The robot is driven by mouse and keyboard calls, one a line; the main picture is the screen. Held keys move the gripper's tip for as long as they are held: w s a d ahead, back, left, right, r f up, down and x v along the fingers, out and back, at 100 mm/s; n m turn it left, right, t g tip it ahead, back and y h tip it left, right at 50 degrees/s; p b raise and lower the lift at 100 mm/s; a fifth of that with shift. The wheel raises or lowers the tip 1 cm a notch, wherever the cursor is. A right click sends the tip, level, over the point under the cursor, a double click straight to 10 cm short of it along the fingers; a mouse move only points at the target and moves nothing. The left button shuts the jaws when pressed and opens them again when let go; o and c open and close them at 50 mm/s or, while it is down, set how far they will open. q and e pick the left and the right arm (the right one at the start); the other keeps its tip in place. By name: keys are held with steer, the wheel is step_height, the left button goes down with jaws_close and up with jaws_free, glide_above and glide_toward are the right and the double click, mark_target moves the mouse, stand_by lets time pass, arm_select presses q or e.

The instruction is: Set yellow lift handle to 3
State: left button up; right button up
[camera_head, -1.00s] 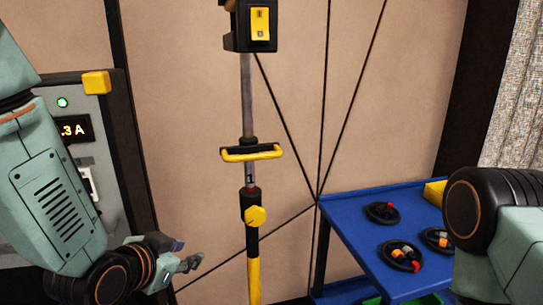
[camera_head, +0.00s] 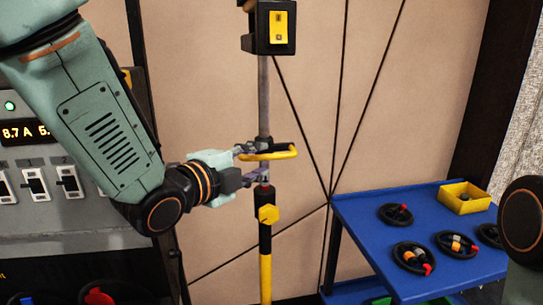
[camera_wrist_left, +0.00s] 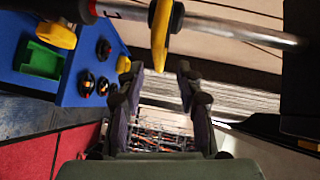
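The yellow lift handle (camera_head: 284,153) is a bar on a collar around an upright grey and yellow pole. My left gripper (camera_head: 256,163) is at the handle's left end, overlapping it in the head view and hiding that end. In the left wrist view, the fingers (camera_wrist_left: 160,85) are spread apart. The yellow handle (camera_wrist_left: 159,40) shows between and just beyond the fingertips, and nothing is gripped. A short marked section of the pole (camera_wrist_left: 115,14) shows there; I cannot read its number. My right gripper is out of view.
A yellow knob (camera_head: 268,214) sits on the pole below the handle. A black box with a yellow plate (camera_head: 281,27) is at the pole's top. A blue cart (camera_head: 375,248) with round dark parts stands right. A switch panel (camera_head: 45,212) is at the left.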

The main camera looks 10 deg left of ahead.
mark_target(269, 157)
arm_select(q)
steer(key=x, duration=0.5)
steer(key=shift+w+f, duration=0.15)
steer(key=shift+d, duration=0.1)
steer(key=shift+w, duration=0.15)
steer(key=shift+c, duration=1.3)
jaws_close()
